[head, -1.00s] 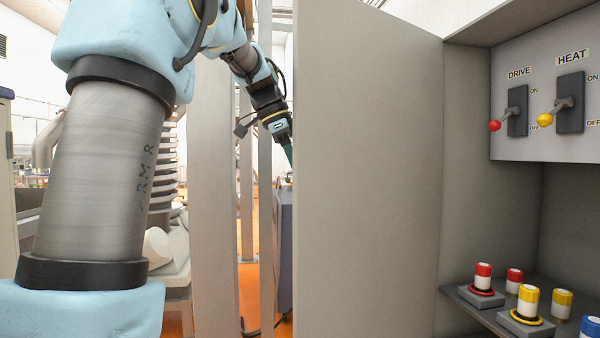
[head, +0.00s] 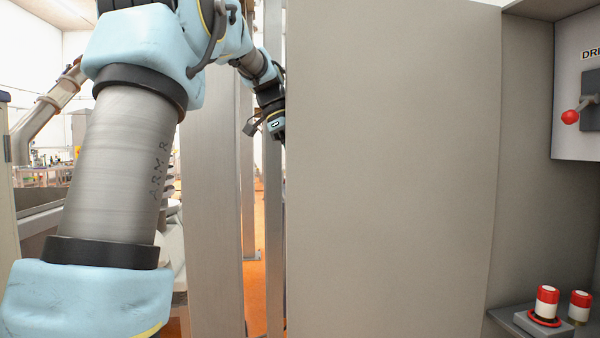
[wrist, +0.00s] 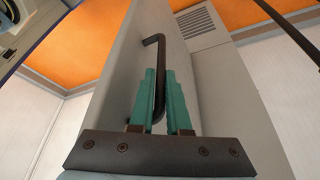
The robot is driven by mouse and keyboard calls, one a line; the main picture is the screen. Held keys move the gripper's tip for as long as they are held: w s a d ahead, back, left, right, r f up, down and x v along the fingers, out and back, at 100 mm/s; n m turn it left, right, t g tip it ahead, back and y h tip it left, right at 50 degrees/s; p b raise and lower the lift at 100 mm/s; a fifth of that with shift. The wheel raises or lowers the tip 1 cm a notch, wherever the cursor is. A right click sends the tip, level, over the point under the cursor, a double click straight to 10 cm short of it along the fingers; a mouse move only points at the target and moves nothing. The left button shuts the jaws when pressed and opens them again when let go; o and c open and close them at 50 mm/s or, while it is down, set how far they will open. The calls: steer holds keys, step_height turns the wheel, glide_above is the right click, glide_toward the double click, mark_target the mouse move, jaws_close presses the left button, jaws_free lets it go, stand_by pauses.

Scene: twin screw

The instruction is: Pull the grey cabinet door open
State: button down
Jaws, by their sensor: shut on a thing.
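The grey cabinet door (head: 392,170) stands open and fills the middle of the head view. It hides part of the cabinet inside. In the wrist view the door's face (wrist: 125,100) carries a dark bar handle (wrist: 160,75). My gripper (wrist: 162,100) has two green fingers, one on each side of the handle, shut on its lower part. In the head view the fingers are hidden behind the door's left edge, and only my wrist shows there.
Inside the cabinet, a panel bears a red-tipped DRIVE lever (head: 572,116). A shelf below holds red-and-white capped pieces (head: 546,302). Metal posts (head: 212,200) stand left of the door. Orange floor (head: 258,290) shows between them.

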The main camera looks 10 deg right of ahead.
steer(key=shift+s+d, duration=0.1)
steer(key=shift+d, duration=0.05)
steer(key=c, duration=0.9)
jaws_free()
steer(key=v, duration=1)
steer(key=shift+a+r, duration=0.2)
steer(key=shift+r, duration=0.15)
